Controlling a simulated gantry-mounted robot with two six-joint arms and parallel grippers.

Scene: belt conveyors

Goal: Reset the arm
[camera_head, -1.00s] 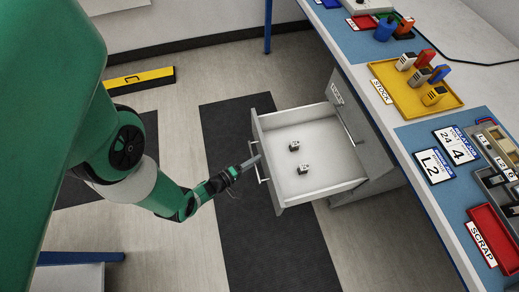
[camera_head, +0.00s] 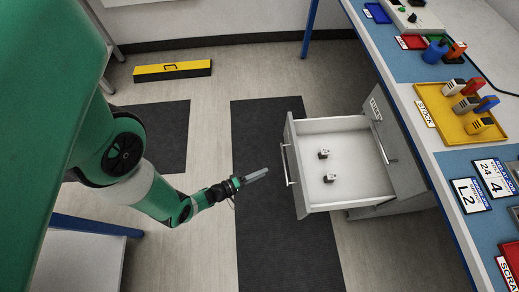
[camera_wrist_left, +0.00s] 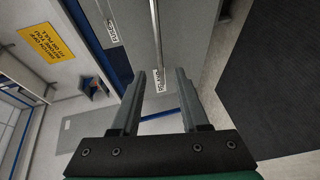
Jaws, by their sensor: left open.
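My left gripper (camera_head: 256,175) hangs in the air left of the open drawer, apart from its handle. In the left wrist view the left gripper (camera_wrist_left: 158,82) has its two fingers apart with nothing between them. The drawer (camera_head: 348,198) is pulled out from the grey cabinet (camera_head: 398,165) and holds two small dark-and-light parts (camera_head: 324,154) on its floor. The drawer's bar handle (camera_head: 287,164) is on its front. My right gripper is not in view.
A blue-topped workbench (camera_head: 468,165) runs along the right, with a yellow stock tray (camera_head: 428,92) and a red scrap tray (camera_head: 513,258). A yellow-topped box (camera_head: 172,70) lies on the floor. Dark mats and open floor surround the left gripper.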

